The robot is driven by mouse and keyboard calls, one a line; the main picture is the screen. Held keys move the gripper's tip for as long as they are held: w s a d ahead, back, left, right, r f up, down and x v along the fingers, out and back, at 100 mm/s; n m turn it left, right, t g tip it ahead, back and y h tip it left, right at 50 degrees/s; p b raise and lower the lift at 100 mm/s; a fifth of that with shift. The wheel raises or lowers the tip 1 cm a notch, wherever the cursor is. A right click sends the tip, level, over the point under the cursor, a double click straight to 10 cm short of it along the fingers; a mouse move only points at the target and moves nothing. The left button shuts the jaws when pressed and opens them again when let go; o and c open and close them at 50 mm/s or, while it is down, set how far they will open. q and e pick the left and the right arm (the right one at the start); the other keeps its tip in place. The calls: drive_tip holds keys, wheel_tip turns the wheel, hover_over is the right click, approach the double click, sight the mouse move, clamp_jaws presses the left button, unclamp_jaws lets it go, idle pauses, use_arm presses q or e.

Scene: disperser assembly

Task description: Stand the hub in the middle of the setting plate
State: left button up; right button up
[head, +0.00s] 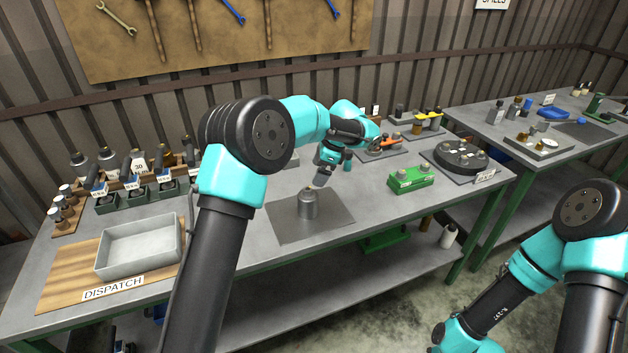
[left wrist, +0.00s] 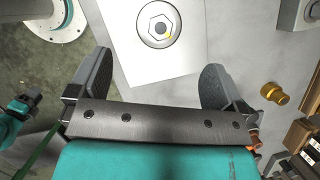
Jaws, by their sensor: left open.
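The hub (head: 308,205) is a grey metal cylinder standing upright on the setting plate (head: 284,230), a flat grey square, at about its middle. In the left wrist view the hub (left wrist: 158,24) shows from above as a round ring with a hexagonal centre, and the plate (left wrist: 150,70) lies under it. My left gripper (left wrist: 155,76) is open and empty, its two fingers spread apart short of the hub. In the head view its hand is just above and behind the hub, and the fingertips are hard to make out. My right gripper is outside the head view.
A grey tray (head: 140,247) stands on the wooden dispatch board at the left. A green block (head: 410,178) and a dark round fixture (head: 461,154) stand right of the plate. A brass piece (left wrist: 274,93) lies beside the plate. Bare bench surrounds the plate's front and left.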

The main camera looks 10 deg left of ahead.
use_arm(q)
drive_tip(key=shift+d+r, duration=0.15)
drive_tip(key=shift+r, duration=0.2)
